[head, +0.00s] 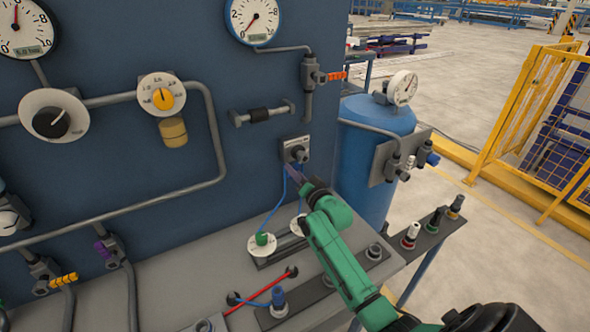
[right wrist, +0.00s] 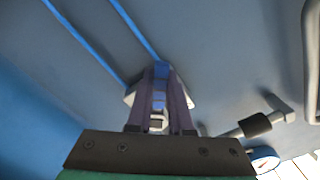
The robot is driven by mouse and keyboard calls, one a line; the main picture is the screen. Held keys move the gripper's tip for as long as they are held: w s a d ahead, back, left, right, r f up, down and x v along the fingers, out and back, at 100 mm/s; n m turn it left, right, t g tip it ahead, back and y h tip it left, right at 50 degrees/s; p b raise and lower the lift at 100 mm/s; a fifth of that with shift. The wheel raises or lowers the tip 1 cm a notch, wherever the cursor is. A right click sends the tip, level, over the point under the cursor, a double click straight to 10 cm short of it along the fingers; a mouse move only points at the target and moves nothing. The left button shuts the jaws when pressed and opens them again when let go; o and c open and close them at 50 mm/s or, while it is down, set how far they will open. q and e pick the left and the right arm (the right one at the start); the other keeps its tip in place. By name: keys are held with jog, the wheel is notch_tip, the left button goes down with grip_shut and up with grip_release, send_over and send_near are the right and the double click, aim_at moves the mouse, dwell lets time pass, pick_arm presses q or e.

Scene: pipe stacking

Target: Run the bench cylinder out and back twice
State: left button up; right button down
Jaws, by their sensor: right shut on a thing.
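My right gripper (head: 291,168) reaches up to a small grey valve plate (head: 294,149) with a dark knob on the blue panel. In the right wrist view my right gripper (right wrist: 160,100) has its jaws close together on a small blue piece (right wrist: 159,85) in front of that pale plate; the fingers hide much of it. A small cylinder (head: 263,113) with a black middle and a grey rod is mounted on the panel, up and left of the gripper; it also shows in the right wrist view (right wrist: 256,125). My left gripper is not in view.
Blue hoses (head: 277,207) run from the valve to round white-and-green fittings (head: 262,244) on the grey bench (head: 170,290). A blue tank (head: 365,150) stands to the right. Gauges, knobs and grey pipes cover the panel. A yellow fence (head: 560,120) is farther right.

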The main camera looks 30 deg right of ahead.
dwell(0.4)
jog(key=c, duration=0.8)
grip_release()
jog(key=s+b, duration=0.1)
jog(key=s, duration=0.6)
jog(key=s+b, duration=0.1)
jog(key=s, duration=0.6)
jog(key=shift+s+a, duration=0.2)
jog(key=shift+s, duration=0.1)
